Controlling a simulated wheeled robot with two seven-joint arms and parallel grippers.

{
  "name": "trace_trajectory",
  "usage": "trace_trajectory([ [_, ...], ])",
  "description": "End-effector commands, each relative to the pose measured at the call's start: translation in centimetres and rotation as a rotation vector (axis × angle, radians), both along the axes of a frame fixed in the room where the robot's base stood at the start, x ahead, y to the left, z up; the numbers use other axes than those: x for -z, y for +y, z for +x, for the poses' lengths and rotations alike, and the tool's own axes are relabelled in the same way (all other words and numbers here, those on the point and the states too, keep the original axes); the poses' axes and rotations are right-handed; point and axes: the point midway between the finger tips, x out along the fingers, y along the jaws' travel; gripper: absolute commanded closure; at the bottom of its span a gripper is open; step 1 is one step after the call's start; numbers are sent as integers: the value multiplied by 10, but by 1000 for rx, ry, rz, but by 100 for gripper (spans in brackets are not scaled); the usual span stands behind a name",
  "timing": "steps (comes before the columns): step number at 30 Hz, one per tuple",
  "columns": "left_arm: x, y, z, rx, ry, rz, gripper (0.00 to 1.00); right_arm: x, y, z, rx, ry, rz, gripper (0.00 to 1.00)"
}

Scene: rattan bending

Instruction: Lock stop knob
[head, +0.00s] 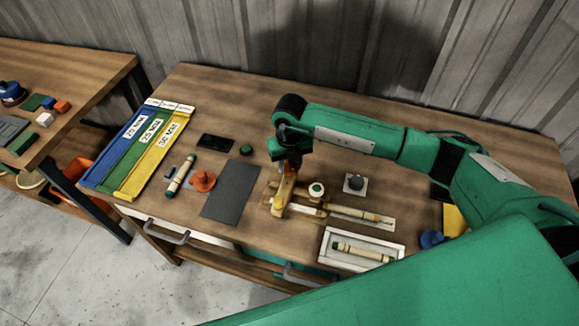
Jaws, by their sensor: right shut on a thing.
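My right gripper (289,166) points down at the wooden bending jig (305,209) in the middle of the table. It is shut on a small orange-tan part at the jig's left end; the fingers hide much of it, so I cannot tell for sure that it is the stop knob. A tan lever-like piece (281,199) stands just below the fingers. A white round knob with a green top (316,190) sits on the jig to the right, apart from the gripper. My left gripper is out of view.
A dark mat (231,190), an orange-red disc with a post (203,181) and a rattan piece (180,176) lie left of the jig. Blue, green and yellow labelled strips (139,150) lie farther left. A white tray (331,258) holding rattan is at the front right.

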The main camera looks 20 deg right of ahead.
Motion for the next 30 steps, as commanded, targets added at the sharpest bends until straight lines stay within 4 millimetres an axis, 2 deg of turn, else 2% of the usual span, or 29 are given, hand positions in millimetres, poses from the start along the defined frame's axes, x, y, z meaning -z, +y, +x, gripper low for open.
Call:
trace_trajectory([
  [12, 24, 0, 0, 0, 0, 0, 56, 1, -1, 1, 395, -3, 1, 88],
  [30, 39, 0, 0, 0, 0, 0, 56, -1, -2, 0, 877, -3, 1, 88],
])
